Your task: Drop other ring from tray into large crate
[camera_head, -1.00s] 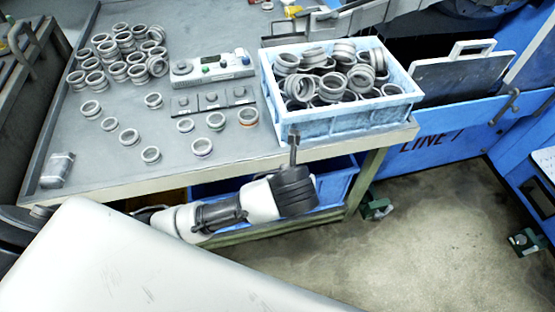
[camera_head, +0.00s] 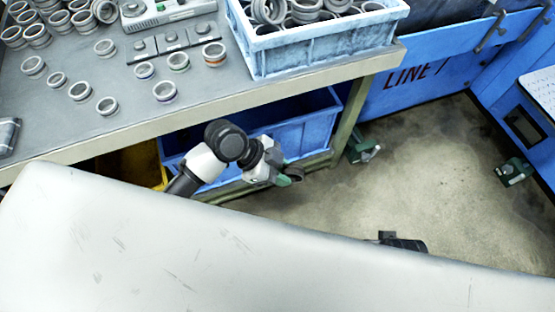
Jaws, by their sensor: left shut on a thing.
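My left gripper (camera_head: 286,176) is below the table's front edge, in front of the dark blue bin (camera_head: 322,122) under the table. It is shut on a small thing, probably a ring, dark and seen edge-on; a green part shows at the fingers. The light blue crate (camera_head: 300,58) stands on the table, heaped with grey rings (camera_head: 305,8). Several loose rings lie on the table, three of them with coloured bands: purple (camera_head: 164,91), green (camera_head: 178,62) and orange (camera_head: 214,54). I cannot tell which thing is the tray.
The grey table (camera_head: 110,125) has a pale front edge. A yellow bin (camera_head: 140,165) is beneath it, left of the blue bin. A control box (camera_head: 165,12) stands at the back. A blue machine wall (camera_head: 430,70) is at right, with open floor (camera_head: 410,180) before it.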

